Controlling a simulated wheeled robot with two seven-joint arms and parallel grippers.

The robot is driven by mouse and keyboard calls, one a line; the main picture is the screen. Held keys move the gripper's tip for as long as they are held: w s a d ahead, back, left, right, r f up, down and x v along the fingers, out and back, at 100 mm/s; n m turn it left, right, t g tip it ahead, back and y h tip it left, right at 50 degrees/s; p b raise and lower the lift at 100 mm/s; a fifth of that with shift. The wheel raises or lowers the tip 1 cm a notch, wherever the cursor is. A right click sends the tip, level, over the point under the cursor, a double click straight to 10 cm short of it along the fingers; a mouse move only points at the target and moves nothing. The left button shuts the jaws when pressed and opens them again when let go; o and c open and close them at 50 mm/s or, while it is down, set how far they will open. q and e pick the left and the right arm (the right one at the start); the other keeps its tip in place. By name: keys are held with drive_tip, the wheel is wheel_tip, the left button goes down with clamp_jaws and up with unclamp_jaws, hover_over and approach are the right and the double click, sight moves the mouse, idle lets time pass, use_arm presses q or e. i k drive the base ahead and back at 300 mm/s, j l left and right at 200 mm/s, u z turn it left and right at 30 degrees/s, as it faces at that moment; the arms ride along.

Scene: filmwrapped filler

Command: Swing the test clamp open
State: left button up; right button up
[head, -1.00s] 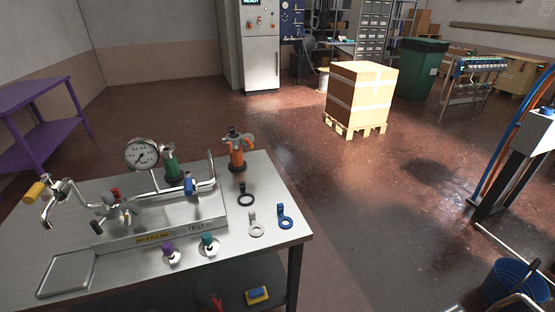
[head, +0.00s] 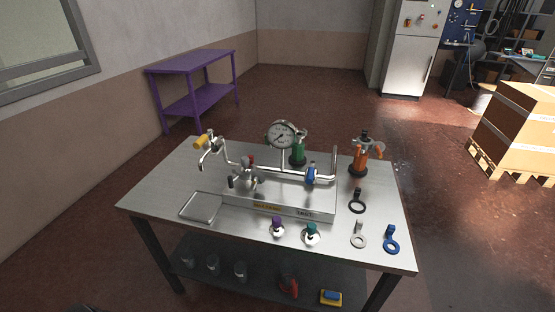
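The test rig stands on a steel table (head: 330,243) in front of me. Its metal base (head: 287,203) carries pipework, a round pressure gauge (head: 281,135), a blue-handled valve (head: 311,174) and a silver clamp-like fitting (head: 243,178) at the left of the base. This fitting may be the test clamp; it is too small to tell whether it is shut. A pipe with a yellow handle (head: 203,142) rises at the left. Neither of my grippers is in view.
Green (head: 298,150) and orange (head: 359,158) bottle-like items, a tray (head: 201,207), ring-ended tags and two small knobbed parts are on the table. A purple table (head: 192,63) stands behind at left. A boxed pallet (head: 519,130) is at right. Floor between is clear.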

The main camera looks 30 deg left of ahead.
sight(249, 175)
drive_tip(key=u, duration=1.15)
